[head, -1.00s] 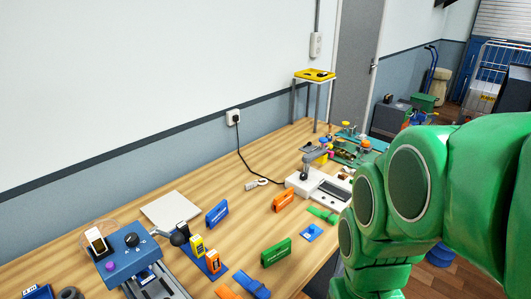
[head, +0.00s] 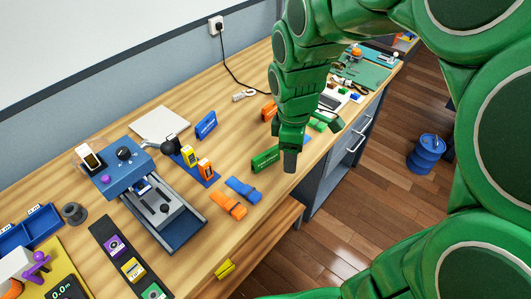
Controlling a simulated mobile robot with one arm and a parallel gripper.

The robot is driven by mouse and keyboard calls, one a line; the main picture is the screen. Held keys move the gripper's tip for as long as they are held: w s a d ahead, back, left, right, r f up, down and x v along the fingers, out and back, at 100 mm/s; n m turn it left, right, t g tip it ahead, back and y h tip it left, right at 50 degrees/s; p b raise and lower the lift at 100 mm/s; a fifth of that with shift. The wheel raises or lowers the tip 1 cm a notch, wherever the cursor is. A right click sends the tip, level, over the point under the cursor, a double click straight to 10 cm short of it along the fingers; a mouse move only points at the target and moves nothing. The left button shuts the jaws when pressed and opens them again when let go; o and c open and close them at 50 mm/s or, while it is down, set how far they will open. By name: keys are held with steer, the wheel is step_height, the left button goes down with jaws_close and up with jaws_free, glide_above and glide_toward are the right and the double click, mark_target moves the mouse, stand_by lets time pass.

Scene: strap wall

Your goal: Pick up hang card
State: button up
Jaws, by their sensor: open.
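I cannot tell for sure which thing is the hang card, as labels are too small to read. Upright labelled pieces in blue (head: 206,125), orange (head: 268,111) and green (head: 265,160) stand on the bench. My gripper (head: 311,143) is open and empty, pointing down over the bench's front part, just right of the green piece. The small flat blue card seen there earlier is now mostly hidden behind my gripper.
An orange strap (head: 228,206) and a blue strap (head: 244,189) lie near the front edge of the wooden bench (head: 70,165). A blue press (head: 160,205) stands left. A blue drum (head: 425,152) is on the floor at right.

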mark_target(262, 154)
steer(key=w+a+f+n, duration=0.2)
steer(key=w+n, duration=0.1)
steer(key=w, duration=0.1)
steer(key=w+a+f+n, duration=0.2)
steer(key=w+f+n, duration=0.1)
steer(key=w, duration=0.1)
steer(key=w+a+f+n, duration=0.2)
steer(key=w+f+n, duration=0.1)
steer(key=w, duration=0.1)
steer(key=shift+w+a+f+n+t, duration=0.15)
steer(key=shift+n+t, duration=0.25)
steer(key=shift+w+f, duration=0.15)
steer(key=shift+f, duration=3.85)
jaws_close()
